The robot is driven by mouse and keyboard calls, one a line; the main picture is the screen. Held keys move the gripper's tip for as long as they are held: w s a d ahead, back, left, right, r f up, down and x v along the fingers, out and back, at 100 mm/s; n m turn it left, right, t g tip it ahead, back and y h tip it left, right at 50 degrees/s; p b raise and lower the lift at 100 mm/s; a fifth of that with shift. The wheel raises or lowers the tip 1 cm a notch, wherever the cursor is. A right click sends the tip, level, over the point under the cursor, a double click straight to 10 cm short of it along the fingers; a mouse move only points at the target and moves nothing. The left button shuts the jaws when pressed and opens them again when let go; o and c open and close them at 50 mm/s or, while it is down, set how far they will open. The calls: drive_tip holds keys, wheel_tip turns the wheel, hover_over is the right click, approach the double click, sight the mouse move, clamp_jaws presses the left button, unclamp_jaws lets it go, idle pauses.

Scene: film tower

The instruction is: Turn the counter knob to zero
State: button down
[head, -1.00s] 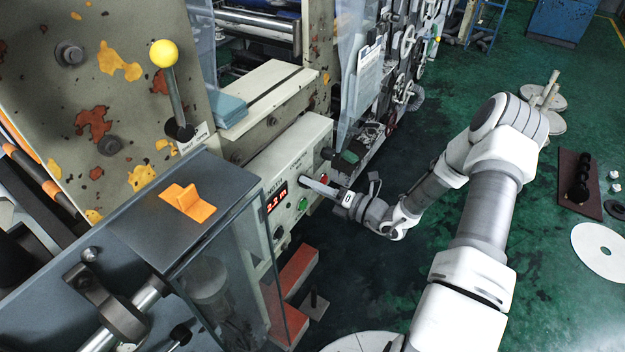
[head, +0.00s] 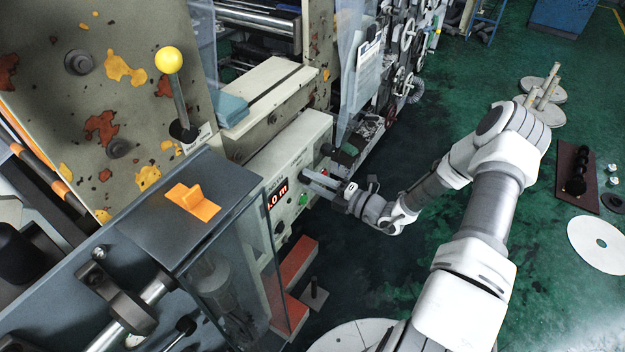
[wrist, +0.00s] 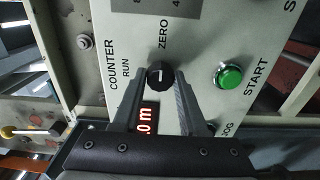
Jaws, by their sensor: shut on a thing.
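The counter knob (wrist: 160,76) is a round black knob with a white mark. In the wrist view it sits between the fingertips of my gripper (wrist: 160,82), which is shut on it. The white mark points up the picture, toward the word ZERO (wrist: 164,34). The word RUN (wrist: 126,68) is to its left. The red counter display (wrist: 146,122) shows "0 m" at its visible end; a finger hides part of it.
A green START button (wrist: 229,75) is right of the knob in the wrist view. A clear guard (head: 232,275) and a grey housing with an orange handle (head: 192,202) stand left of the panel. A yellow-balled lever (head: 169,60) rises behind.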

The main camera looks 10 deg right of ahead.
idle(0.3)
drive_tip(key=shift+c, duration=2.2)
unclamp_jaws()
drive_tip(key=b+v, duration=0.2)
drive_tip(key=v, duration=1.5)
drive_tip(key=shift+s+d+r, duration=0.1)
drive_tip(key=shift+s+r, duration=0.05)
